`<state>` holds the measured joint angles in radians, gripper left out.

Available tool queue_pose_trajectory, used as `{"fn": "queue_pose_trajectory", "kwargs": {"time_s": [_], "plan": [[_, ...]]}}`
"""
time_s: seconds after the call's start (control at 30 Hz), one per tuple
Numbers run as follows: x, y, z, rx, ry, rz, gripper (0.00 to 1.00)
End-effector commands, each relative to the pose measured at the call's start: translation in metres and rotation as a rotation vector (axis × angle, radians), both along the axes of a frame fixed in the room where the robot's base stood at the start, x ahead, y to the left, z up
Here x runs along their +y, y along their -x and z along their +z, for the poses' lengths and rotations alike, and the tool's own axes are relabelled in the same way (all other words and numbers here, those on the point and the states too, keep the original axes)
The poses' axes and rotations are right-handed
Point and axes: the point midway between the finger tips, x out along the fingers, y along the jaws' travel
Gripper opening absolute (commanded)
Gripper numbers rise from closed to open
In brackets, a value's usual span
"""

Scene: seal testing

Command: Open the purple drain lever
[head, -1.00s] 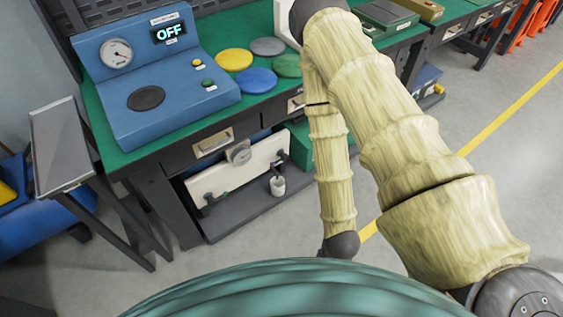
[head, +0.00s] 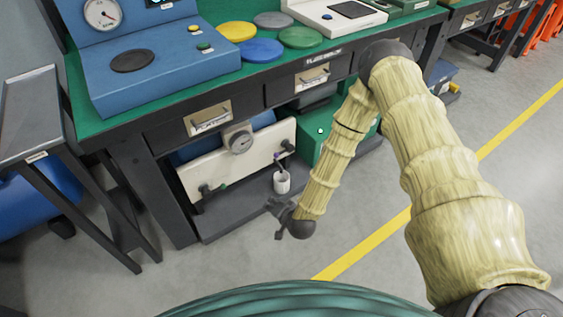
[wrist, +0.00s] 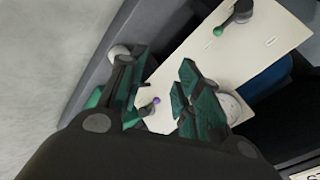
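The purple drain lever (head: 287,146) is on the right part of a cream panel (head: 232,168) on the bench's lower shelf. In the wrist view its purple tip (wrist: 155,101) shows between my spread fingers, beyond them. My gripper (head: 283,214) is open and empty, in front of the shelf and lower than the lever. In the wrist view my gripper (wrist: 158,88) shows two dark fingers with green pads standing apart. They do not appear to touch the lever. The lever's base is partly hidden in the wrist view.
A white cup (head: 281,182) stands on the shelf (head: 235,212) below the lever. A green-tipped lever (head: 207,190) is on the panel's left, and a gauge (head: 239,139) is at its top. A green box (head: 318,132) is to the right. The floor in front is clear.

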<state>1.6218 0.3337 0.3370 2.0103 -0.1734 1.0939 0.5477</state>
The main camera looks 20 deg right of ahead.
Motion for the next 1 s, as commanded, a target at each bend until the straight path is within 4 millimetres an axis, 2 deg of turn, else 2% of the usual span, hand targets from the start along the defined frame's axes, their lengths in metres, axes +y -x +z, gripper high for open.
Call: {"fn": "queue_pose_trajectory", "kwargs": {"time_s": [0.03, 0.2, 0.4, 0.5, 0.7, 0.87, 1.0], "plan": [[-0.005, -0.019, -0.018, -0.039, -0.031, -0.045, 0.34], [-0.023, -0.08, -0.032, -0.176, -0.145, -0.194, 0.34], [-0.06, -0.144, -0.041, -0.342, -0.276, -0.359, 0.34], [-0.078, -0.167, -0.041, -0.411, -0.327, -0.422, 0.34], [-0.102, -0.191, -0.036, -0.493, -0.389, -0.49, 0.34], [-0.106, -0.199, -0.035, -0.507, -0.398, -0.501, 0.34], [-0.107, -0.213, -0.038, -0.506, -0.397, -0.499, 0.34]]}}
